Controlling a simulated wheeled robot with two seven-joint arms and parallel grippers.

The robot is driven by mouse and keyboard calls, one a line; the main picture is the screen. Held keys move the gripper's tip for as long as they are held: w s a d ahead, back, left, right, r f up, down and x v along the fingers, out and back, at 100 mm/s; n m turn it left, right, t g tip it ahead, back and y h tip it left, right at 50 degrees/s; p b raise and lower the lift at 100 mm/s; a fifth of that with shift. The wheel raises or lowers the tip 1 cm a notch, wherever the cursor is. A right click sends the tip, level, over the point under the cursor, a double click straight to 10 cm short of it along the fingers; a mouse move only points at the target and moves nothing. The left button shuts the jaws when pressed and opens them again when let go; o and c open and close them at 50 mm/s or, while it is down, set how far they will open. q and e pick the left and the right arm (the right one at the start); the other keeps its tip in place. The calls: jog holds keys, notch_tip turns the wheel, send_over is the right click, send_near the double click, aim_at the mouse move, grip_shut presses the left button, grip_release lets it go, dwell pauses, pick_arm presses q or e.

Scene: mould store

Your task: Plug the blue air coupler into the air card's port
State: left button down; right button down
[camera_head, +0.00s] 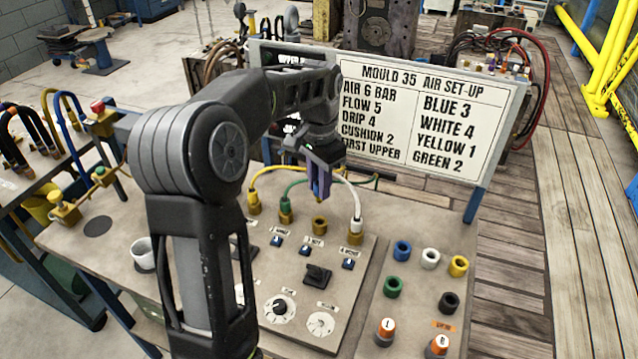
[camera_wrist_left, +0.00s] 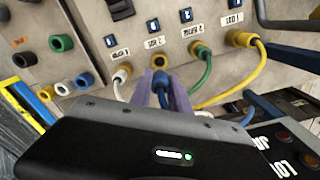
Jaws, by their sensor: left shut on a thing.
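My left gripper (camera_head: 320,192) points down, its purple fingers shut, over the third brass port (camera_head: 320,225) of the air card (camera_head: 262,262). In the left wrist view the fingers (camera_wrist_left: 162,88) reach up close to that port (camera_wrist_left: 160,62). The blue coupler between the fingers is almost wholly hidden; I cannot tell whether it touches the port. A yellow coupler (camera_head: 253,202), a green coupler (camera_head: 286,210) and a white coupler (camera_head: 356,228) sit in the other ports. My right gripper does not show.
The sign (camera_head: 425,112) behind reads "BLUE 3". Switches and dials (camera_head: 278,308) lie in front of the ports. Coloured rings (camera_head: 402,250) stand on the right panel, with two capped knobs (camera_head: 385,330) nearer. The white and green hoses pass close beside the gripper.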

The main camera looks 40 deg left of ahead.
aim_at(320, 202)
pick_arm(q)
jog(key=shift+f, duration=0.1)
notch_tip(320, 202, down, 4)
jog(key=b, duration=0.3)
jog(key=shift+d+b, duration=0.1)
jog(key=shift+b, duration=0.3)
jog(key=shift+f+b, duration=0.4)
jog(key=shift+f, duration=0.4)
jog(key=shift+f, duration=0.1)
dwell(0.3)
jog(key=shift+f+b, duration=0.4)
jog(key=shift+f, duration=0.75)
dwell(1.7)
jog(key=c, duration=1.1)
grip_release()
jog(key=shift+c, duration=0.2)
jog(key=shift+o, duration=0.2)
